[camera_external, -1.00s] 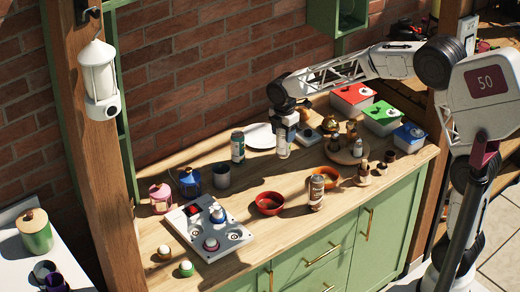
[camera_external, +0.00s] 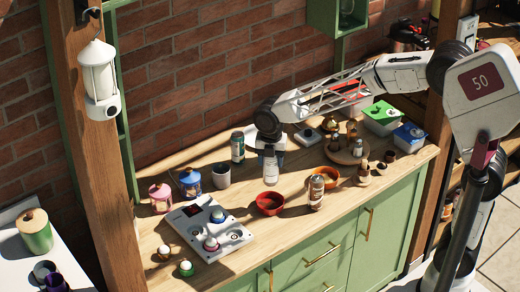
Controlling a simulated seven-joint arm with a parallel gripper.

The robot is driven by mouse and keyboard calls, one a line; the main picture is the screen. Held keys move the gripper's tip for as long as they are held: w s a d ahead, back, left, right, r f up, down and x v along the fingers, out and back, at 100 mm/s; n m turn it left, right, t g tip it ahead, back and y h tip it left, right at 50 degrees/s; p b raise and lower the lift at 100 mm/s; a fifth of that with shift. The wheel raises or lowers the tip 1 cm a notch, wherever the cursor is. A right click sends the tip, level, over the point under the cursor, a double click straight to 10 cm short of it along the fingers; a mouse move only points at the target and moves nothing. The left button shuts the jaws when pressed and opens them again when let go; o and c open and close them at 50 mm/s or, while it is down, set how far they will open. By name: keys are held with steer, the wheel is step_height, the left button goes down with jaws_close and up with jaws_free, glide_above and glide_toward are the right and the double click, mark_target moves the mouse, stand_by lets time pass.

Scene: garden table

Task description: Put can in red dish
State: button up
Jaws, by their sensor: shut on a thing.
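My gripper (camera_external: 270,153) is above the table's middle, pointing down, and is shut on a pale can (camera_external: 270,170). The can is upright, behind the red dish (camera_external: 269,204) in the picture. The dish is a small round red bowl on the wooden top. I cannot tell how far the can's bottom is above the table. The fingers are small here and partly merge with the can.
A brown can (camera_external: 316,193) and an orange bowl (camera_external: 327,175) stand right of the red dish. A green can (camera_external: 237,147) and a grey cup (camera_external: 221,176) are to the left. A white stove-like panel (camera_external: 208,230) lies front left.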

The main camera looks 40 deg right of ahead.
mark_target(270, 184)
steer(key=shift+s+a, duration=0.1)
steer(key=shift+a, duration=0.05)
steer(key=shift+f, duration=3.1)
steer(key=shift+f, duration=1.9)
steer(key=o, duration=1.1)
steer(key=shift+f, duration=0.1)
steer(key=shift+c, duration=0.2)
